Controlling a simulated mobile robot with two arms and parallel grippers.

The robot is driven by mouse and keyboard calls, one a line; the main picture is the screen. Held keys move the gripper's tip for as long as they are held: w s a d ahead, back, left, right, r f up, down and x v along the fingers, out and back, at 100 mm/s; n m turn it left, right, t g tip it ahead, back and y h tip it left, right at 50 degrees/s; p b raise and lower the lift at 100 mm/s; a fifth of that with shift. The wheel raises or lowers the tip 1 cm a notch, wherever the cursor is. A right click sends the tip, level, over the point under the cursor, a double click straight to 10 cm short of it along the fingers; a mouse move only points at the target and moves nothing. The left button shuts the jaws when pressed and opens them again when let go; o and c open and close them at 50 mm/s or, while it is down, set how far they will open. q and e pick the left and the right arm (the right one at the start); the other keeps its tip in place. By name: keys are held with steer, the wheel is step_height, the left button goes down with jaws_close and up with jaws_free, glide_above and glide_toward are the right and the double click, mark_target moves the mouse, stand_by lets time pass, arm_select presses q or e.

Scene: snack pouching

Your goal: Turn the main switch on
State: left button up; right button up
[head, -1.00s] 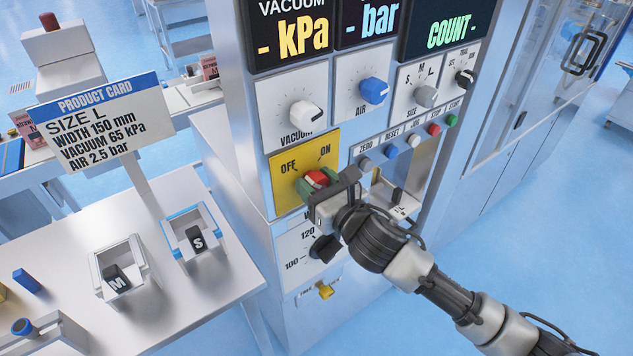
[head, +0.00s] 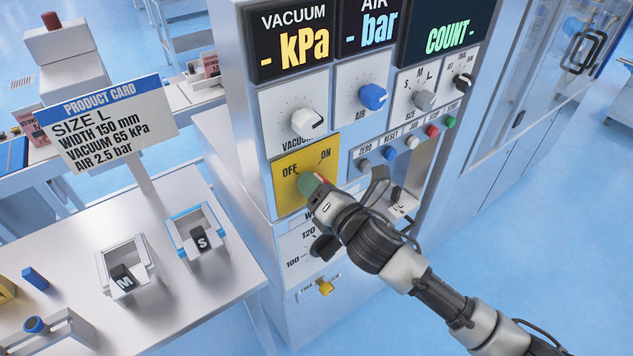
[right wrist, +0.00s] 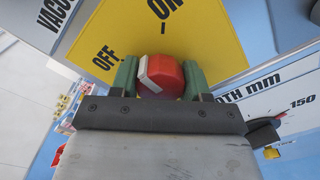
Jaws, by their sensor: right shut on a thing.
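The main switch is a red knob with a white edge, on a yellow panel (head: 290,168) marked OFF at left and ON at right. In the right wrist view the red knob (right wrist: 166,76) sits between the two green fingers of my right gripper (right wrist: 160,80), which is shut on it. Its white edge is on the side of the OFF mark. In the head view my right gripper (head: 311,184) covers most of the knob; only a sliver of red shows. My left gripper is out of view.
The vacuum knob (head: 307,122) and air knob (head: 373,96) are above the panel. Small coloured buttons (head: 411,142) are to its right, and a black width knob (head: 324,247) is just below. The displays show dashes. The product card (head: 108,125) stands at left.

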steer(key=m+p, duration=0.1)
steer(key=m, duration=0.3)
steer(key=shift+r+m, duration=0.1)
steer(key=shift+m, duration=0.2)
steer(key=shift+m+p, duration=0.4)
steer(key=shift+m, duration=1.5)
steer(key=o, duration=0.9)
steer(key=shift+s+d, duration=0.3)
steer(key=shift+s, duration=0.1)
steer(key=b+v, duration=0.3)
steer(key=v, duration=0.6)
steer(key=shift+s+d, duration=0.2)
steer(key=shift+s, duration=0.15)
